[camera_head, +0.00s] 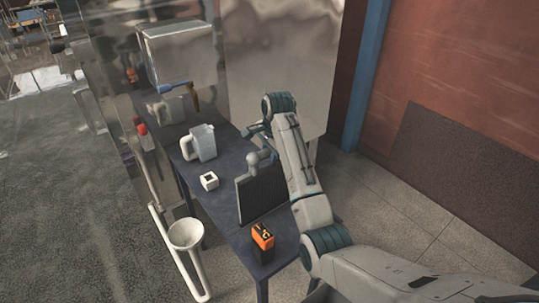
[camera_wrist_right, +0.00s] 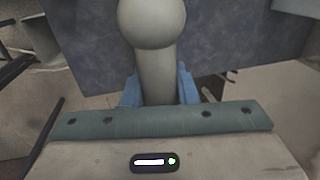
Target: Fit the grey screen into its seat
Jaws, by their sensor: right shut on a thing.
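The dark grey screen (camera_head: 262,190) stands as an upright flat panel over the blue-grey table. A pale grey ball-ended stem (camera_head: 255,160) shows at its top edge and appears to belong to it. My right gripper (camera_wrist_right: 158,92) is shut on this stem; the wrist view shows its blue fingers on both sides of the neck, with the ball beyond them. In the head view the right gripper is small and partly hidden by my own arm. I cannot tell the seat apart, or whether the panel touches the table. My left gripper is not in view.
On the table (camera_head: 226,203) stand a grey jug (camera_head: 205,143), a small white cube with a dark opening (camera_head: 209,181) and an orange-and-black box (camera_head: 262,243). A pale boxy unit (camera_head: 180,52) rises behind. Open floor lies right.

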